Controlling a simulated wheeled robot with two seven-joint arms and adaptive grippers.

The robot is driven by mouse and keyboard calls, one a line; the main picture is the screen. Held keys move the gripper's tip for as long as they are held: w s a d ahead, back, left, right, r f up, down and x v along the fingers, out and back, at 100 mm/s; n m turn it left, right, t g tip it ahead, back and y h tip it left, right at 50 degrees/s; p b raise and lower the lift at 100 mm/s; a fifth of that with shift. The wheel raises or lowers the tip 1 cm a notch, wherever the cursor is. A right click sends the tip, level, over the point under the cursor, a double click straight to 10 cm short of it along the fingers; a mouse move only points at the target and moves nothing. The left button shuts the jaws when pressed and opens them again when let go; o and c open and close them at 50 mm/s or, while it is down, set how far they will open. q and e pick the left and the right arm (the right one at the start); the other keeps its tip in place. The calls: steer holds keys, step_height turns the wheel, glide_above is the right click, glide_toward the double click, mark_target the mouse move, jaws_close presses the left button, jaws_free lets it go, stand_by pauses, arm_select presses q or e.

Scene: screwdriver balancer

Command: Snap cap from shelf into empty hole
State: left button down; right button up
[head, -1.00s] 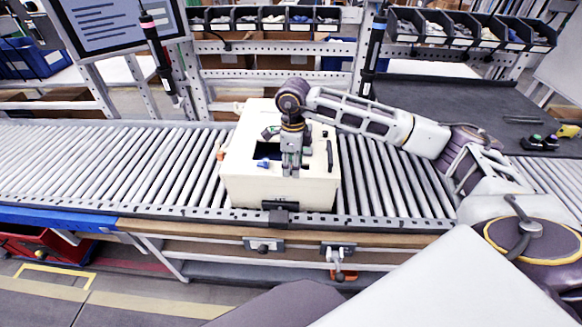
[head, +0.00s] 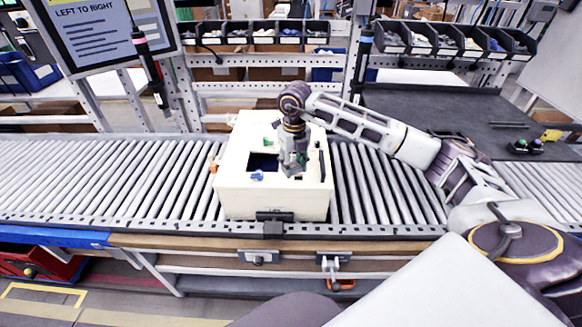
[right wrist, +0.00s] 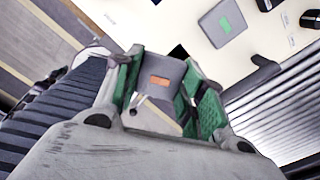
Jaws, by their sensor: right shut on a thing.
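A cream box (head: 240,203) sits on the roller conveyor, with a dark opening (head: 263,161) in its top. My right gripper (head: 292,171) is over the right part of the box top, pointing down. In the right wrist view its green-padded fingers (right wrist: 160,95) are shut on a grey cap (right wrist: 172,70) with an orange patch. I cannot tell whether the cap touches the box. My left gripper is not in view.
A blue piece (head: 257,176) lies at the opening's front edge. A grey-and-green block (right wrist: 222,22) is on the box top. A black handle (head: 322,165) stands at the right side. Conveyor rollers (head: 110,175) are clear left of the box. Shelf bins (head: 260,32) are behind.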

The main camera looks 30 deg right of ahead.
mark_target(299, 168)
steer(key=m, duration=0.1)
steer(key=d+m, duration=0.1)
steer(key=m, duration=0.1)
steer(key=d+m, duration=0.1)
steer(key=shift+w+r, duration=0.1)
steer(key=shift+w, duration=0.2)
steer(key=shift+w+d+m, duration=0.15)
steer(key=shift+d+m, duration=0.15)
steer(key=shift+m, duration=0.8)
steer(key=shift+f, duration=0.2)
steer(key=shift+f+b, duration=0.9)
steer(key=shift+f, duration=0.8)
steer(key=shift+f+b, duration=0.4)
steer(key=shift+f, duration=0.2)
